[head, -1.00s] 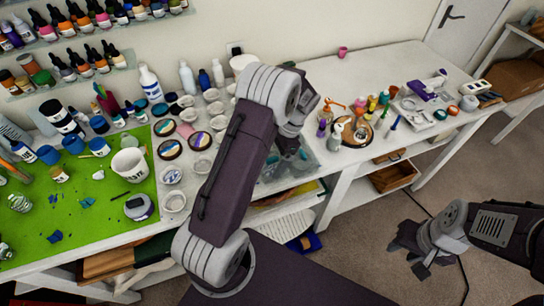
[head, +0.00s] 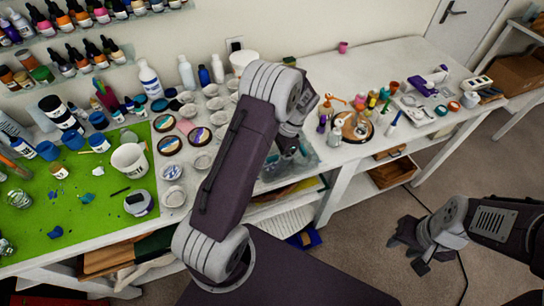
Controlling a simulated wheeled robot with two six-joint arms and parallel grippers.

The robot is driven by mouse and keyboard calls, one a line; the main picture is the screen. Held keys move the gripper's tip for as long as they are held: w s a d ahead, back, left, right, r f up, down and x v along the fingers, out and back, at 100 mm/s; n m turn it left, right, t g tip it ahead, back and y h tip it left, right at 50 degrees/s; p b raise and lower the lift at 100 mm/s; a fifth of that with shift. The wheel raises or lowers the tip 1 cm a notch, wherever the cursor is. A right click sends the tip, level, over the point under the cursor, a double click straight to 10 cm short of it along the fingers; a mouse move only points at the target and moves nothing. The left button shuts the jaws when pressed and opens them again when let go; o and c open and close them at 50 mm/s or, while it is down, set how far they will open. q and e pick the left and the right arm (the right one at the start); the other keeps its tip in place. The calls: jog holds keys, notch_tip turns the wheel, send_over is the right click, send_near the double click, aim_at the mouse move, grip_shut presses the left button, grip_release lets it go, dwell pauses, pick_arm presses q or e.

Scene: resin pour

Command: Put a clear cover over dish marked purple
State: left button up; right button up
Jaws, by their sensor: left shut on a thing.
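My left gripper (head: 288,148) hangs over the clear tray area in the middle of the bench, partly hidden by its own arm. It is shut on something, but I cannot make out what. Small round dishes (head: 172,195) stand in rows left of my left arm. Some have coloured contents, such as a striped dish (head: 200,137) and a pinkish dish (head: 187,127). I cannot tell which dish is marked purple, and no clear cover can be picked out for certain. My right gripper (head: 408,248) is off to the right over the floor, away from the bench; its opening is unclear.
A green mat (head: 85,215) with a white cup (head: 130,160) and jars covers the bench's left side. Bottles (head: 150,80) line the back. A round wooden tray (head: 354,127) with small bottles stands right of my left gripper.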

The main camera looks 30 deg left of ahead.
pick_arm(q)
jog(key=o, duration=1.1)
jog(key=shift+o, duration=0.2)
jog(key=v, duration=0.9)
jog(key=shift+b, duration=0.35)
jog(key=s+d+r+t, duration=0.1)
jog(key=s+r, duration=0.4)
jog(key=s, duration=0.1)
jog(key=s+d+f+n+t+h, duration=0.3)
jog(key=s+d+f+n, duration=0.1)
jog(key=s+f+n, duration=0.3)
jog(key=shift+s+d+n+t, duration=0.3)
jog(key=shift+s+n, duration=0.4)
jog(key=shift+s, duration=0.35)
